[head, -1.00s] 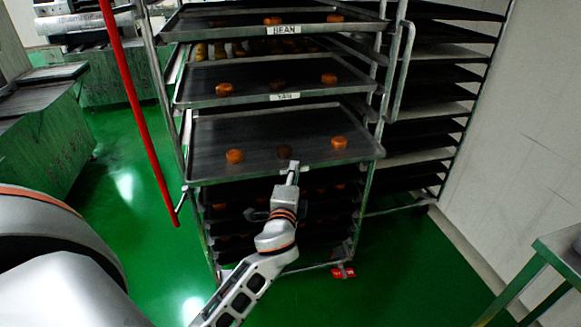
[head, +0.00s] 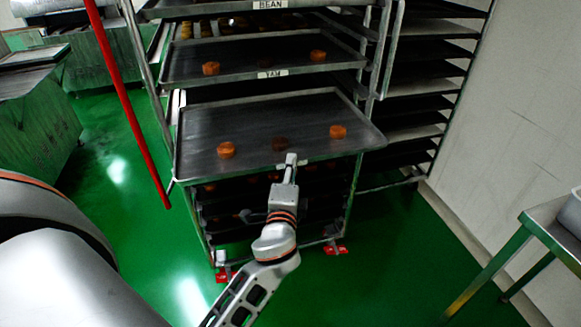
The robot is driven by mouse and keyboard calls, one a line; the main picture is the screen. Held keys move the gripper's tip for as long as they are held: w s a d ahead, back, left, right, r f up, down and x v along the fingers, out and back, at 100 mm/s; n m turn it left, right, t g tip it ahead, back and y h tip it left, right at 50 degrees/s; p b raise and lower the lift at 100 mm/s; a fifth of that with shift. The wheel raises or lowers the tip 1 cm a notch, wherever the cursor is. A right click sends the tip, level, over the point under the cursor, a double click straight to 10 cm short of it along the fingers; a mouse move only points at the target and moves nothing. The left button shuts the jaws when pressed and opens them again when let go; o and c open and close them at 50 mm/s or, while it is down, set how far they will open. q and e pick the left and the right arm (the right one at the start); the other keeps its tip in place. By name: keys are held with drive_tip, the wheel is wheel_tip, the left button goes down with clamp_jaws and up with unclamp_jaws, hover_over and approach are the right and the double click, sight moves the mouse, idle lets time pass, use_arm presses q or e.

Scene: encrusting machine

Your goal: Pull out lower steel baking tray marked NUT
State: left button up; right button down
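The lower steel baking tray (head: 200,150) juts out of the rack toward me, below the tray labelled YAM. It carries two orange cakes (head: 226,150) (head: 338,131) and one dark brown cake (head: 280,144). My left gripper (head: 291,160) is at the middle of its front rim and appears shut on it. The gripper covers that part of the rim, so I cannot read a NUT label. The tray looks about level. My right gripper is not in view.
The YAM tray (head: 180,72) and the BEAN tray (head: 205,10) are above in the rack (head: 138,60). A red pole (head: 128,100) stands left of it. A steel table (head: 545,220) is at the right. Green floor (head: 400,265) is open in front.

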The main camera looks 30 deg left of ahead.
use_arm(q)
drive_tip(key=shift+o, duration=0.6)
drive_tip(key=v, duration=0.7)
drive_tip(key=shift+s+d, duration=0.15)
drive_tip(key=shift+s, duration=0.1)
